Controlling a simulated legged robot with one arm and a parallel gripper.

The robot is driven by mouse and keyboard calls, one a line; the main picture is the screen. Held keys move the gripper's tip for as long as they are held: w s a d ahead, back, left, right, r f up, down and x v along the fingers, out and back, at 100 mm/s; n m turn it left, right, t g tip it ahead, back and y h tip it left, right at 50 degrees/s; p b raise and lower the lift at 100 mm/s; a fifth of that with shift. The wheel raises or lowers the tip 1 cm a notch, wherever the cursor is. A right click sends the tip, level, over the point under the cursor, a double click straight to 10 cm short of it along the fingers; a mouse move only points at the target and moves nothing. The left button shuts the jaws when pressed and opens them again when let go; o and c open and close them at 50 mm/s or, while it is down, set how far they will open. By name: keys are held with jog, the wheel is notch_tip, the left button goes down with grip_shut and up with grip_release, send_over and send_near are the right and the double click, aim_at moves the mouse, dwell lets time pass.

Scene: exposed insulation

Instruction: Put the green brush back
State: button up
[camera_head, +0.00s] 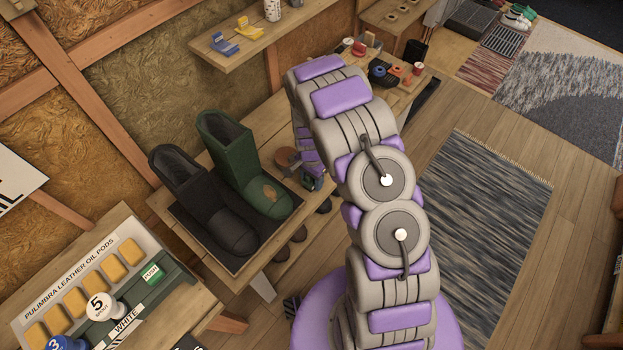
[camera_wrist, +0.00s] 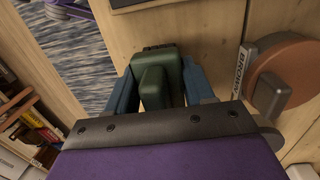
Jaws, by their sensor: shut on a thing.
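The green brush (camera_wrist: 160,84) shows in the wrist view as a dark green block with darker bristles at its far end. My gripper (camera_wrist: 162,90) is shut on it, with one blue finger on each side. The brush is over or on the light wooden bench; I cannot tell whether it touches the wood. In the head view my gripper (camera_head: 313,181) is just right of the boots, largely covered by my arm, and the brush cannot be made out there.
A brown round piece labelled BROWN (camera_wrist: 285,80) is right of the brush. A black boot (camera_head: 205,200) and a green boot (camera_head: 245,165) stand on a dark tray (camera_head: 207,237) left of my gripper. Small items, including a red-topped one (camera_head: 359,48), are at the bench's far end.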

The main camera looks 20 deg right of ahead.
jog(key=o, duration=1)
jog(key=shift+d, duration=0.35)
jog(key=shift+a, duration=0.15)
jog(key=shift+a, duration=0.1)
jog(key=shift+r, duration=0.15)
jog(key=r+p, duration=0.1)
jog(key=r, duration=0.2)
jog(key=r+p, duration=0.1)
jog(key=r, duration=0.3)
jog(key=w+r, duration=0.1)
jog(key=r, duration=0.3)
jog(key=shift+p, duration=0.4)
jog(key=shift+r, duration=0.5)
jog(key=s+d+r+n, duration=0.15)
jog(key=s+r, duration=0.45)
jog(key=r, duration=0.6)
jog(key=s+r+n, duration=0.4)
jog(key=s+r, duration=0.4)
jog(key=s, duration=0.6)
jog(key=s+a+r+n, duration=0.1)
jog(key=s+r+n, duration=0.4)
jog(key=s, duration=1)
notch_tip(320, 180, up, 3)
jog(key=shift+r+g, duration=0.1)
jog(key=shift+g, duration=0.3)
